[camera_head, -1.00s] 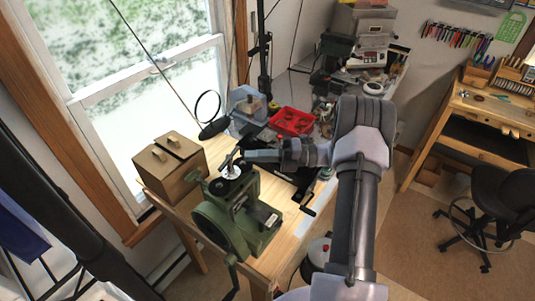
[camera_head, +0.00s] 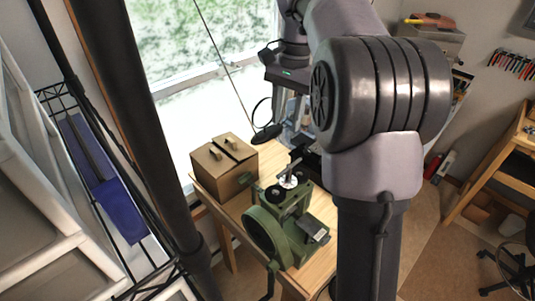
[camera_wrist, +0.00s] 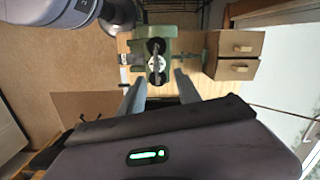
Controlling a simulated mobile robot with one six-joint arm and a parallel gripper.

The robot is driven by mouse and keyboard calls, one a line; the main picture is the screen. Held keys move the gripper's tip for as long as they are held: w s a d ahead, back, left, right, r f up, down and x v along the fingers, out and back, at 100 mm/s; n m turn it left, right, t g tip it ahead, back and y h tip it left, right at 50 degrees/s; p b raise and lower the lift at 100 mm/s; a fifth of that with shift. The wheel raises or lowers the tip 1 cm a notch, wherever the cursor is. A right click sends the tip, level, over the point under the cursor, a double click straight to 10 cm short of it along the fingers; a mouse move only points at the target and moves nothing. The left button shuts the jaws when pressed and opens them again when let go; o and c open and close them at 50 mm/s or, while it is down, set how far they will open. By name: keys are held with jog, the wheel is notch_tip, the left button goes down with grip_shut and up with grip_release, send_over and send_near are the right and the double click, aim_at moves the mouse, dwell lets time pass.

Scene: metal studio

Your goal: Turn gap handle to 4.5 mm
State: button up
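The green rolling mill (camera_head: 290,225) stands on the wooden bench. Its gap handle (camera_head: 289,169) is a grey bar on top, over a pale dial disc (camera_head: 288,182). In the wrist view the handle (camera_wrist: 155,55) runs up and down the picture across the round dial, between two dark round parts. My gripper (camera_wrist: 158,82) is open and empty; its two fingers are well apart, with the mill beyond them. In the head view my gripper is raised behind and above the mill, apart from the handle and partly hidden by my arm. I cannot read the gap value.
A brown box with two small handles (camera_head: 224,167) stands beside the mill by the window. A crank (camera_head: 269,280) hangs at the mill's front. My arm hides much of the bench behind. A blue object (camera_head: 105,185) is on a black rack at left.

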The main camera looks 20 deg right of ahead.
aim_at(290, 166)
jog(key=shift+n+h, duration=0.5)
jog(key=shift+n, duration=0.2)
jog(key=f+b, duration=0.2)
jog(key=f, duration=0.3)
jog(key=d+f+b, duration=0.1)
jog(key=f, duration=0.3)
jog(key=d+f+b, duration=0.1)
jog(key=f+b, duration=0.1)
jog(key=f, duration=0.3)
jog(key=shift+s+d+f+b, duration=0.1)
jog(key=shift+s+f+b, duration=0.15)
jog(key=shift+f+b, duration=0.1)
jog(key=shift+f, duration=0.4)
jog(key=shift+c, duration=0.4)
